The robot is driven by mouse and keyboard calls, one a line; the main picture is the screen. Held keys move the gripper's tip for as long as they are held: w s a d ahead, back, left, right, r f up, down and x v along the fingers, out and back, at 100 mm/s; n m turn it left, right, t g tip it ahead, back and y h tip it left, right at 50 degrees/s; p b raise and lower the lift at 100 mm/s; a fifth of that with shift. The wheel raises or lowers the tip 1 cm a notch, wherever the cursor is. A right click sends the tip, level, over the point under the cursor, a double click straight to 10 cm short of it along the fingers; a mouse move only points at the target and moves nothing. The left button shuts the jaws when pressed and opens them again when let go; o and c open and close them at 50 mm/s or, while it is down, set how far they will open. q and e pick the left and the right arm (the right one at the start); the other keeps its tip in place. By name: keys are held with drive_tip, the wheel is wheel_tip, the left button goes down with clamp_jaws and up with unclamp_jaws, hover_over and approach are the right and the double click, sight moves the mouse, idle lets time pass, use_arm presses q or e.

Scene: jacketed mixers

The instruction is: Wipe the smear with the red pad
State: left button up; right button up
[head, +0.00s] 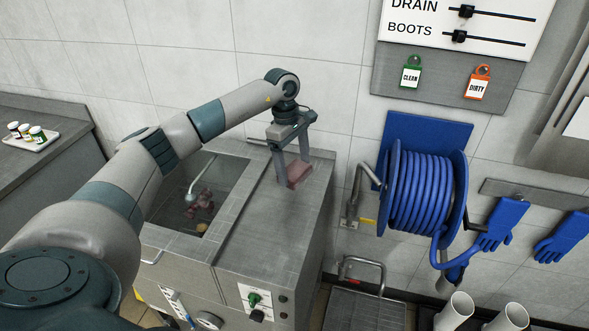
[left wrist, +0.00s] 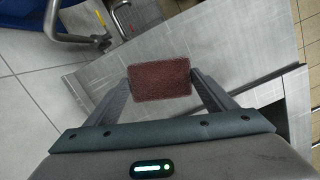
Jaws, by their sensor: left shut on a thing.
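My left gripper (head: 292,178) is at the far right part of the mixer's grey metal top (head: 255,235). It is shut on the red pad (head: 299,176), a small dull red block. In the left wrist view the red pad (left wrist: 160,80) sits between the two fingers, over the metal top (left wrist: 215,40). I cannot tell whether the pad touches the top. I cannot make out a smear for certain in either view. My right gripper is not in view.
Left of the metal top is an open basin (head: 200,195) with reddish lumps inside. A blue hose reel (head: 425,195) and blue gloves (head: 492,228) are on the right wall. A white tray with small jars (head: 33,136) lies on the left counter.

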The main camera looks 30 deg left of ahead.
use_arm(q)
drive_tip(key=shift+s+r+p, duration=0.1)
drive_tip(key=shift+r+p, duration=0.2)
drive_tip(key=shift+r, duration=0.85)
drive_tip(key=shift+d, duration=0.15)
